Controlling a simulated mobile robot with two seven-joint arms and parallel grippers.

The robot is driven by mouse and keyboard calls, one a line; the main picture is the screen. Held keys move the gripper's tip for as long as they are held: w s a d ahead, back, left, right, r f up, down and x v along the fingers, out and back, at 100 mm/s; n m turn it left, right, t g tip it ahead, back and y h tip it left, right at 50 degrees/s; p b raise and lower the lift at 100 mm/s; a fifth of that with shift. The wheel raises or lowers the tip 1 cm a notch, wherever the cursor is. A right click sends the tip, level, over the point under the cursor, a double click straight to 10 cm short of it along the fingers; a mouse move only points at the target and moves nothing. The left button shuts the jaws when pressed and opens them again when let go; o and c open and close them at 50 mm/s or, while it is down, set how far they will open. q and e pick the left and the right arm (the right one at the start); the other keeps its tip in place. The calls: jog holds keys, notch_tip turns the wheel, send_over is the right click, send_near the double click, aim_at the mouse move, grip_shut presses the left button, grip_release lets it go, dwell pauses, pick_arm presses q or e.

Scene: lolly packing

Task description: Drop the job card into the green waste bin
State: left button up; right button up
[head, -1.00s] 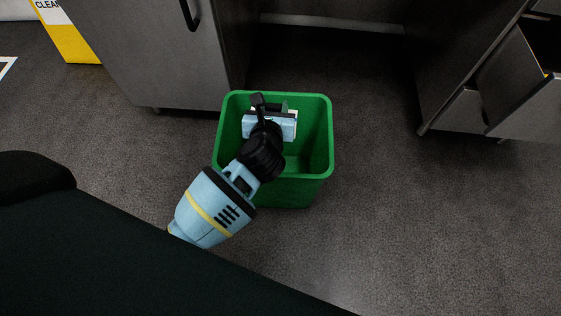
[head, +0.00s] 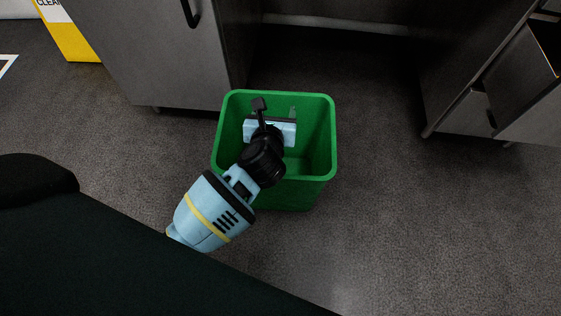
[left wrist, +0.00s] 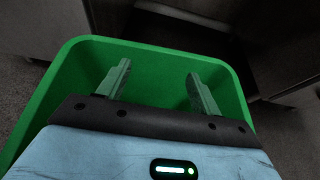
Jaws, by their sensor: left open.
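The green waste bin (head: 325,150) stands on the floor in the middle of the head view, and its rim and walls fill much of the left wrist view (left wrist: 75,70). My left gripper (head: 273,112) reaches over the near rim and is inside the bin's outline as seen from above. In the left wrist view its two fingers (left wrist: 158,72) are wide apart with nothing between them. The job card cannot be made out in either view now; the gripper hides part of the bin's inside. My right gripper is out of view.
A grey cabinet (head: 160,60) stands just behind the bin to the left. A drawer unit (head: 475,95) stands at the right. A yellow sign (head: 72,40) is at the upper left. The floor (head: 400,220) to the right of the bin is clear.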

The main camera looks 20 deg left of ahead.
pick_arm(q)
jog(key=p+v, duration=0.3)
jog(key=v, duration=0.4)
jog(key=shift+s+r, duration=0.2)
jog(key=shift+s, duration=0.15)
jog(key=shift+d, duration=0.1)
jog(key=shift+p, duration=0.3)
